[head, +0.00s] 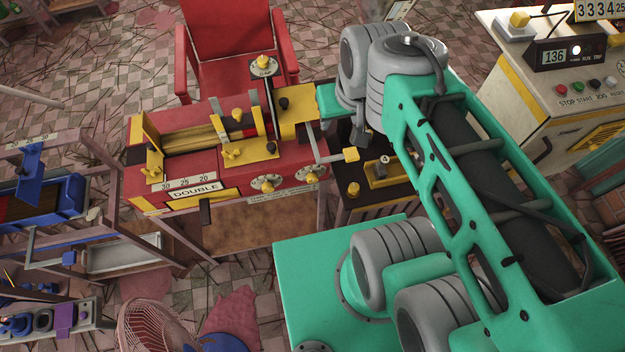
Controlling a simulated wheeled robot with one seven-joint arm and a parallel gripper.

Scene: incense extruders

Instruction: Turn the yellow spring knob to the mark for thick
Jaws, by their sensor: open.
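The red and yellow extruder (222,160) stands left of centre, marked DOUBLE on its front. Two round dials with yellow knobs, a left dial (267,183) and a right dial (307,174), sit on its front right. Another yellow knob (263,62) sits on a labelled plate at its back. Which one is the spring knob I cannot tell; the marks are too small to read. My gripper (363,132), dark grey and partly hidden below my wrist, is right of the extruder, open, and appears apart from the knobs.
A crank with a yellow handle (350,154) juts from the extruder's right side. A dark bench with a yellow switch block (383,171) stands close to its right. A red chair (230,40) is behind. A cream console (540,85) is at upper right, a pink fan (155,325) below.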

